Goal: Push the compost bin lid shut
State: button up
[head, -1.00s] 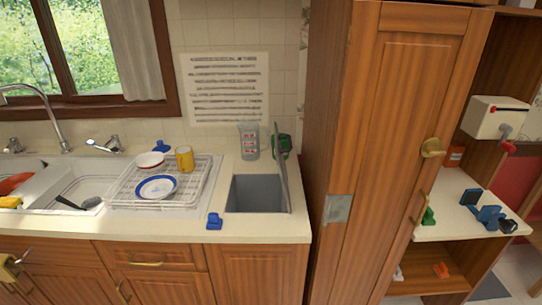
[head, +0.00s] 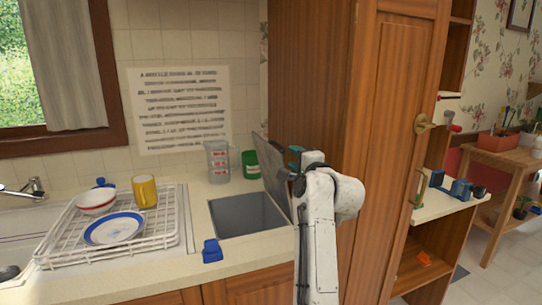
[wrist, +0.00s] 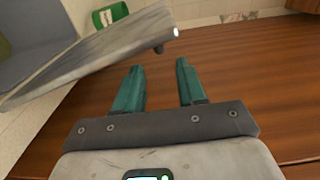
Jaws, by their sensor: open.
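The compost bin (head: 240,213) is a grey square well set in the counter. Its grey lid (head: 272,170) stands raised and steeply tilted along the well's right side, so the bin is open. In the wrist view the lid (wrist: 85,58) slants across the upper left, with part of the bin (wrist: 35,30) beyond it. My gripper (head: 299,154) is on the lid's right side, between it and the wooden cabinet, near the lid's upper part. Its teal fingers (wrist: 160,75) are apart with nothing between them. I cannot tell whether it touches the lid. My arm hides the lid's lower right part.
The tall wooden cabinet (head: 310,80) stands close on the right. A clear cup (head: 217,162) and a green container (head: 251,164) stand behind the bin. A blue clip (head: 212,251) lies at its front left. A dish rack (head: 160,236) with dishes is to the left.

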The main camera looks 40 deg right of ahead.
aim_at(281, 146)
jog(key=x, duration=1)
jog(key=shift+w, duration=0.1)
jog(key=shift+c, duration=0.4)
jog(key=shift+f, duration=0.1)
grip_shut()
